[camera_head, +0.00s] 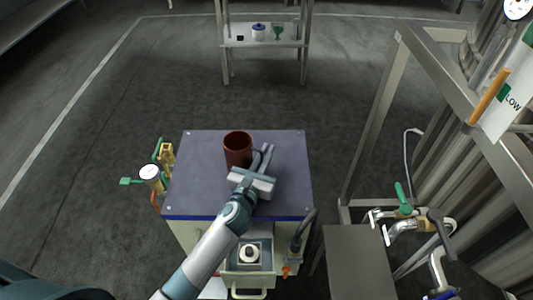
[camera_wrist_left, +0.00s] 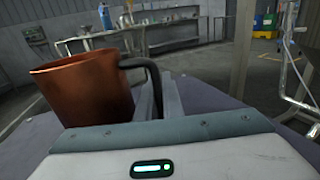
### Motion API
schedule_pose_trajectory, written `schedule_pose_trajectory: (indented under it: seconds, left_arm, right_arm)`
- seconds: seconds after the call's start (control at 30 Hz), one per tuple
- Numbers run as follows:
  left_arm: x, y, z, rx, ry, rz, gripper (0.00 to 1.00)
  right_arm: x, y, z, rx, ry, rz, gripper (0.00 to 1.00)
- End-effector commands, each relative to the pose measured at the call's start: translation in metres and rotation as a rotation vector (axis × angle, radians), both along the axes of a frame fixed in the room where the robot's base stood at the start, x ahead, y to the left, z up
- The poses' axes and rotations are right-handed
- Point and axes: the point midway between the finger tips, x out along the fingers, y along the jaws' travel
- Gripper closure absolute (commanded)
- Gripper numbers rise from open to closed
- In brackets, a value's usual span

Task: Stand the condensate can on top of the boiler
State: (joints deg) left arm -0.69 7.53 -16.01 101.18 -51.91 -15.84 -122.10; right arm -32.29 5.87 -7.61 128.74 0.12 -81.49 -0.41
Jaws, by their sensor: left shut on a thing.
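The condensate can is a copper-brown mug (camera_head: 237,150) with a dark handle. It is upright over the rear middle of the boiler's blue-grey top (camera_head: 200,190). In the wrist view the can (camera_wrist_left: 85,92) fills the left side, and my gripper body hides its base. I cannot tell whether it touches the top or hangs just above it. My left gripper (camera_head: 263,160) is to the right of the can, shut on its handle; its fingers also show in the wrist view (camera_wrist_left: 160,98). My right gripper is not in view.
A gauge and yellow valves (camera_head: 150,173) stand off the boiler's left side. A metal frame with pipes and a green-handled valve (camera_head: 403,199) is at the right. A shelf (camera_head: 262,40) stands at the back. The boiler top is otherwise clear.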

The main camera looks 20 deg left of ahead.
Motion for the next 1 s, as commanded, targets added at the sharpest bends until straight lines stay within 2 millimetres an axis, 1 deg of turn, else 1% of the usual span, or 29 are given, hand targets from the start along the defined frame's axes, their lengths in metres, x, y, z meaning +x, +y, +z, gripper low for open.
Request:
schedule_pose_trajectory:
  seconds: [0.27,0.3,0.37,0.67,0.8,0.87,1.0]
  left_arm:
    - [0.0,0.0,-0.002,0.0,-0.001,0.0,1.0]
    - [0.0,0.0,-0.002,0.0,0.0,0.0,0.88]
    - [0.0,0.0,-0.002,0.0,0.0,0.0,0.74]
    - [0.0,0.0,-0.002,0.0,0.0,0.0,0.74]
    - [0.0,0.0,0.002,-0.001,0.0,0.0,0.74]
    - [-0.004,0.0,0.0,0.0,0.001,0.0,0.74]
    - [-0.02,0.001,0.0,-0.001,0.002,0.0,0.74]
  right_arm:
    - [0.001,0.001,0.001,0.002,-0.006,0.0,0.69]
    - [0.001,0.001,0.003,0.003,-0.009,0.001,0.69]
    - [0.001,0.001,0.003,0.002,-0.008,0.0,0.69]
    - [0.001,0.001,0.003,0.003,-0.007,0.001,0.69]
    - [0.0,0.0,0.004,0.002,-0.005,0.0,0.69]
    - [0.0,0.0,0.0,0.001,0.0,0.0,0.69]
    - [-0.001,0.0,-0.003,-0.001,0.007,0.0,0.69]
